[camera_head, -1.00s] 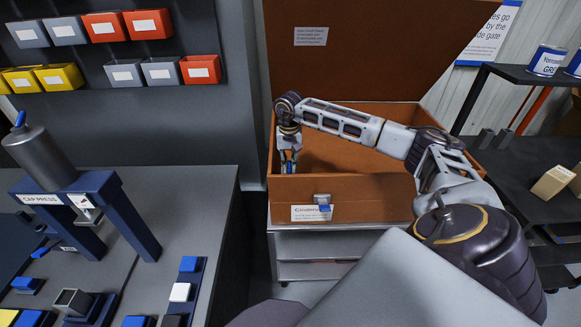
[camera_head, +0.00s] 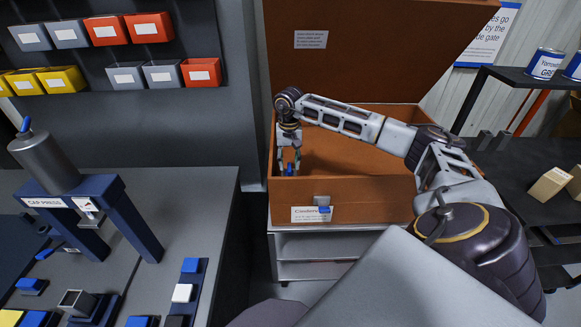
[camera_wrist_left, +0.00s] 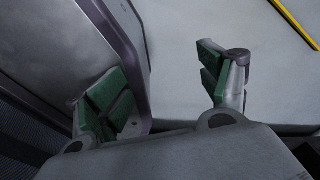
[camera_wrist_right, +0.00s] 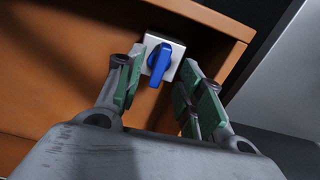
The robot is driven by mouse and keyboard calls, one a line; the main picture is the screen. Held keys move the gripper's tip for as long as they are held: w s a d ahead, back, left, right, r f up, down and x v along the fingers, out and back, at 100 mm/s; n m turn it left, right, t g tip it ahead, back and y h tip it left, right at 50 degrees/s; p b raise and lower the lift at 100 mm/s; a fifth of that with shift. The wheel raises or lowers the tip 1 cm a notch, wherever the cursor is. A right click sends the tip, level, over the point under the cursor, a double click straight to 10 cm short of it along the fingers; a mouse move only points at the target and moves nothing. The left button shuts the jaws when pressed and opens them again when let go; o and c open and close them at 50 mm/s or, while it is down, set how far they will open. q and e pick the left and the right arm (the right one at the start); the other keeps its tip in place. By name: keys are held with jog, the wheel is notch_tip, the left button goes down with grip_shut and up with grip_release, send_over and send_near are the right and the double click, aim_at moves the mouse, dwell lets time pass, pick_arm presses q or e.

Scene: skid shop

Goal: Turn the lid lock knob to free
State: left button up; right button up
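The blue lock knob (camera_wrist_right: 159,62) sits on a white square plate (camera_wrist_right: 174,57) on a brown panel in the right wrist view. My right gripper (camera_wrist_right: 161,87) is open, its green-padded fingers on either side of the knob; I see no clear contact. In the head view my right gripper (camera_head: 289,168) is at the left part of the brown box (camera_head: 365,198), with a blue part between its fingers. The box's lid (camera_head: 375,50) stands raised. My left gripper (camera_wrist_left: 165,78) is open and empty in the left wrist view, over grey surfaces.
A latch plate with a blue part (camera_head: 322,203) and a label are on the box front. A workbench (camera_head: 195,210) with a cap press (camera_head: 85,200) stands left. Bins hang on the back wall. A dark shelf (camera_head: 530,160) with cans stands right.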

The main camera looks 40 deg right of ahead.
aim_at(289, 167)
jog(key=shift+r+p, duration=0.75)
jog(key=shift+r, duration=0.65)
jog(key=shift+r+p, duration=0.3)
jog(key=shift+r, duration=0.2)
jog(key=shift+r+p, duration=0.55)
jog(key=shift+r, duration=0.4)
pick_arm(q)
jog(key=r, duration=0.1)
jog(key=d+r, duration=0.1)
jog(key=r, duration=0.1)
jog(key=shift+s+d+r, duration=0.1)
jog(key=shift+s+r, duration=0.05)
jog(key=shift+r, duration=0.1)
pick_arm(e)
jog(key=shift+f, duration=0.1)
